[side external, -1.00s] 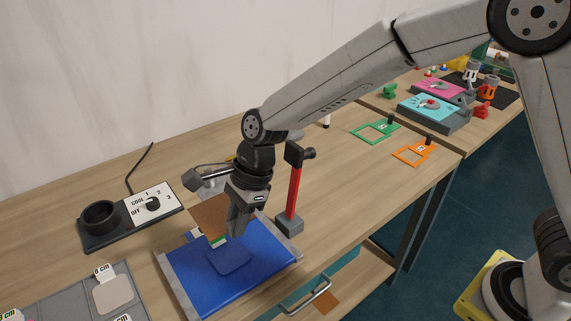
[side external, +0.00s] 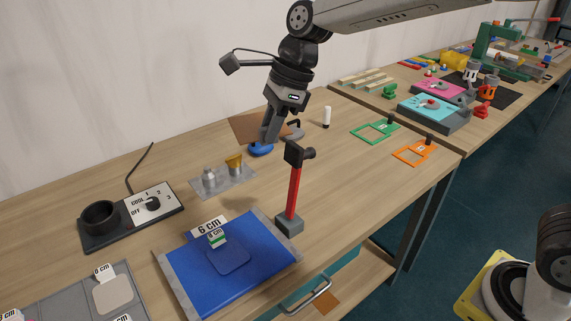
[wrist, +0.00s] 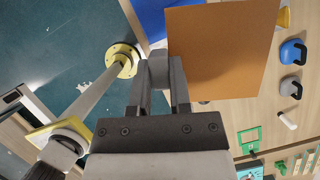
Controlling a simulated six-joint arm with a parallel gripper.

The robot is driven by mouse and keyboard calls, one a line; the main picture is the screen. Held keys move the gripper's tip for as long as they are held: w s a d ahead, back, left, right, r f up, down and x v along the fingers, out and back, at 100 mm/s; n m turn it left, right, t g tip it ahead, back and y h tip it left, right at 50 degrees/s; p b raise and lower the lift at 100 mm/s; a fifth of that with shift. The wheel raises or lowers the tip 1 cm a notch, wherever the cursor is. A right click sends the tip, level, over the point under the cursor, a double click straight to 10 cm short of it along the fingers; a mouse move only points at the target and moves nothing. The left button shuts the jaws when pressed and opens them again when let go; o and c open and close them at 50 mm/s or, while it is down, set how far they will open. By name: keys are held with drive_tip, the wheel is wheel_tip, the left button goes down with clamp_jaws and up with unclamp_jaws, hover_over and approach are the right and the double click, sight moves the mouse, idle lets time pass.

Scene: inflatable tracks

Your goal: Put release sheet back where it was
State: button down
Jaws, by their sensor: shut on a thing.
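The release sheet seems to be the flat brown sheet (side external: 246,129) (wrist: 222,50). In the side view the fingers hide part of the sheet. The blue mat (side external: 190,279) lies at the front with a darker blue patch (side external: 229,258) on it, clear of the sheet.
A red post tool (side external: 294,195) stands right of the mat. A blue-based tool (side external: 262,149) and a grey one (side external: 296,131) are near the sheet. A metal plate (side external: 236,184) holds small parts. A dial box (side external: 155,204) is left. Another brown piece (side external: 326,301) lies below the tabletop.

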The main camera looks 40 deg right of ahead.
drive_tip(key=s+d+m+t+h, duration=0.3)
drive_tip(key=d+m, duration=0.7)
drive_tip(key=d, duration=1.8)
wheel_tip(320, 180, down, 18)
drive_tip(key=s, duration=0.1)
drive_tip(key=shift+s+d+f, duration=0.15)
drive_tip(key=shift+s+d, duration=0.1)
drive_tip(key=shift+d, duration=0.1)
drive_tip(key=shift+w, duration=0.1)
drive_tip(key=w+d+f, duration=0.1)
drive_tip(key=w+f, duration=0.2)
drive_tip(key=w, duration=0.1)
drive_tip(key=w+d+f, duration=0.1)
drive_tip(key=w+f, duration=0.2)
drive_tip(key=w, duration=0.1)
drive_tip(key=w+d+f, duration=0.1)
drive_tip(key=w+f, duration=0.2)
drive_tip(key=w, duration=0.2)
drive_tip(key=shift+f, duration=0.15)
